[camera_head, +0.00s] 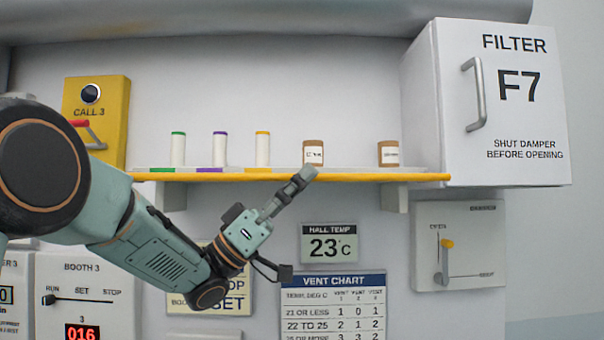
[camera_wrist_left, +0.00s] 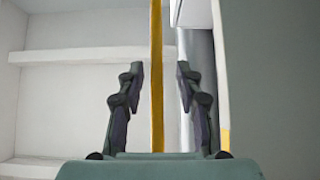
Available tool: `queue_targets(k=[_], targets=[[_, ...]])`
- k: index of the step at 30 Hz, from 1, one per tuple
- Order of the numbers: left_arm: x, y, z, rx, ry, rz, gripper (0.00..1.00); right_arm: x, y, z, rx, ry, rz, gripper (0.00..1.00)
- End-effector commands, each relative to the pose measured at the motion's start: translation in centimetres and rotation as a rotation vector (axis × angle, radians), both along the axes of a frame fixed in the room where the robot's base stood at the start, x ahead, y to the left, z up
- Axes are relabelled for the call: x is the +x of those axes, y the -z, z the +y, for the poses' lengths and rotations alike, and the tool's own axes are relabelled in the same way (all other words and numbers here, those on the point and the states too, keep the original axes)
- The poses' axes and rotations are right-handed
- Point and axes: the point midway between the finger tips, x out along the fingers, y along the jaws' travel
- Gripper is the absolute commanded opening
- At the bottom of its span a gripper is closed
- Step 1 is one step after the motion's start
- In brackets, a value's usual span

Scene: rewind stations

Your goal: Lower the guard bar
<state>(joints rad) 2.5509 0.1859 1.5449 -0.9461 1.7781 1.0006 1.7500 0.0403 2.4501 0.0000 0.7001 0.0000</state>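The yellow guard bar (camera_head: 385,178) runs level along the front edge of the wall shelf in the head view. In the left wrist view the yellow bar (camera_wrist_left: 157,80) runs up the picture between my finger pads. My left gripper (camera_head: 300,180) reaches up to the bar from below, near its middle. Its fingers (camera_wrist_left: 160,78) are apart, with a gap on both sides of the bar. Whether the bar lies fully inside the grip depth is hard to tell. My right gripper is in neither view.
On the shelf behind the bar stand white rolls with green, purple (camera_head: 220,150) and yellow tops, and two brown-capped jars (camera_head: 313,153). A white filter cabinet (camera_head: 500,105) is at the right, a yellow call box (camera_head: 112,115) at the left. A damper panel (camera_head: 460,245) sits below right.

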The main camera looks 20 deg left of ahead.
Motion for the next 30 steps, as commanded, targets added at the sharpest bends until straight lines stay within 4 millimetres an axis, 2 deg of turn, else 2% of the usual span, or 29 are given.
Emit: queue_targets(k=[11, 24, 30], targets=[[0.29, -0.52, -0.33, 0.0, 0.0, 0.001, 0.36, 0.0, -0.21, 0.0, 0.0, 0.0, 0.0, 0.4], [0.3, -0.53, -0.3, 0.0, -0.001, 0.001, 0.0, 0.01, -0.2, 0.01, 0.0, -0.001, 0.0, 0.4], [0.24, -0.58, -0.31, -0.001, 0.0, 0.0, 0.0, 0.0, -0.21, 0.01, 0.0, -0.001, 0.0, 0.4]])
